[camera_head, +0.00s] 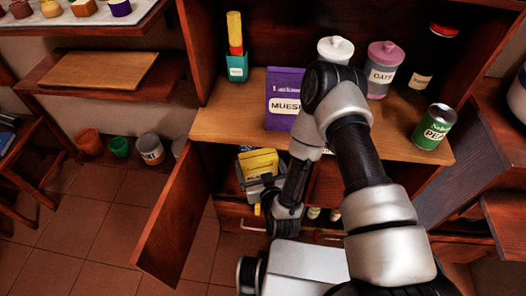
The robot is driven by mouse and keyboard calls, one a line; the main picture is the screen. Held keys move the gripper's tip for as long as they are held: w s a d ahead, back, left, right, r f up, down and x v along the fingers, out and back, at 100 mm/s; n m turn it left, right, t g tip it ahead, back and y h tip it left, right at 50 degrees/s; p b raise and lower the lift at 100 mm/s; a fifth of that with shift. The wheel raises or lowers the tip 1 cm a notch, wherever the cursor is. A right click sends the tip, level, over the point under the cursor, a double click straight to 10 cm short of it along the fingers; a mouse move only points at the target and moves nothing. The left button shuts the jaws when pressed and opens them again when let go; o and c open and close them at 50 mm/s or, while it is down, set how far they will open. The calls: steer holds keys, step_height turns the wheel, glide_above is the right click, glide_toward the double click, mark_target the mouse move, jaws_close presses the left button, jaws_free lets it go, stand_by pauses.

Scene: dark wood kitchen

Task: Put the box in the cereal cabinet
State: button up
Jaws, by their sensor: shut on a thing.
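A yellow box (258,161) is in my gripper (262,182), at the opening of the lower cabinet below the counter. The gripper is shut on it; its fingertips are partly hidden by the wrist. The lower cabinet has its left door (178,218) swung open, and its dark interior is partly hidden by my arm. A purple box labelled MUESLI (284,84) stands upright on the wooden counter (222,124), above and behind the yellow box, partly covered by my arm.
A green can (433,127), a white-lidded jar (335,49), a pink-lidded oats jar (382,68) and a dark jar (419,80) stand on the counter. A teal holder (237,68) stands at its back left. Pots (150,148) sit by the left wall. The tiled floor at left is clear.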

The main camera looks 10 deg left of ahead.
steer(key=w+b, duration=0.1)
steer(key=w, duration=1)
step_height(320, 180, down, 7)
steer(key=b, duration=0.2)
steer(key=shift+w+a, duration=0.35)
steer(key=shift+w, duration=0.05)
steer(key=shift+f+b, duration=0.1)
steer(key=shift+b, duration=0.25)
steer(key=o, duration=1.1)
